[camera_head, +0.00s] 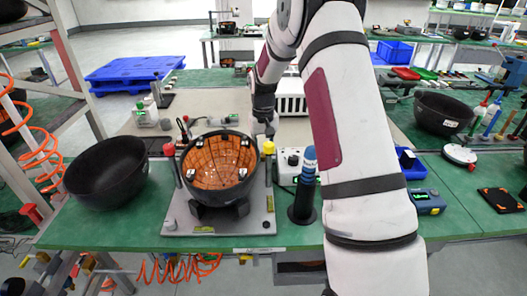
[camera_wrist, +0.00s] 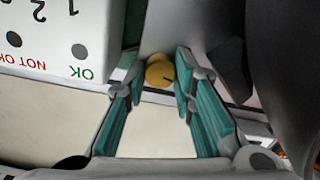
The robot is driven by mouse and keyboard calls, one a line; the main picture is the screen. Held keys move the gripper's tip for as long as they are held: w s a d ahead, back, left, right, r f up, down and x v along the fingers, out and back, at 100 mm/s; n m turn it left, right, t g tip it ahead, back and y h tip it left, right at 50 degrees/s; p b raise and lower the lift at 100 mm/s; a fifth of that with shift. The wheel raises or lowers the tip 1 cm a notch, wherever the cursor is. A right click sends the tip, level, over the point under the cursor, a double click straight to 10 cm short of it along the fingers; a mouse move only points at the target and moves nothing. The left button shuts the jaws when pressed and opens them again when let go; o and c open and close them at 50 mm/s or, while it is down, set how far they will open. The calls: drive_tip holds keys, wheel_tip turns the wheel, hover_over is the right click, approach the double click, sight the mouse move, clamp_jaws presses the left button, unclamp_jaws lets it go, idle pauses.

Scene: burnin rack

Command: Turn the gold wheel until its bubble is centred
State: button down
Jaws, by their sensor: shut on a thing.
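The gold wheel (camera_head: 268,148) is a small yellow knob at the right rear corner of a grey plate (camera_head: 241,222). It also shows in the wrist view (camera_wrist: 159,72), with a short dark mark on its face. My gripper (camera_head: 264,131) is over the wheel, partly hidden by my arm. In the wrist view, the teal-padded fingers of my gripper (camera_wrist: 160,80) stand on either side of the wheel and are shut on it.
A black bowl with an orange panelled inside (camera_head: 217,163) sits on the plate. Another black bowl (camera_head: 105,174) stands left. A blue-topped dark cylinder (camera_head: 304,190) and a small control box (camera_head: 291,162) are close on the right. A white OK/NOT OK box (camera_wrist: 60,38) is beside my fingers.

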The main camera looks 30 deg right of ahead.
sight(263, 154)
drive_tip(key=n, duration=0.4)
drive_tip(key=shift+n+p, duration=0.3)
drive_tip(key=shift+p, duration=0.05)
drive_tip(key=n, duration=0.4)
drive_tip(key=shift+n+p, duration=0.3)
drive_tip(key=shift+p, duration=0.1)
drive_tip(key=c, duration=1.3)
unclamp_jaws()
drive_tip(key=shift+c, duration=0.2)
drive_tip(key=shift+r, duration=0.1)
wheel_tip(263, 154, up, 12)
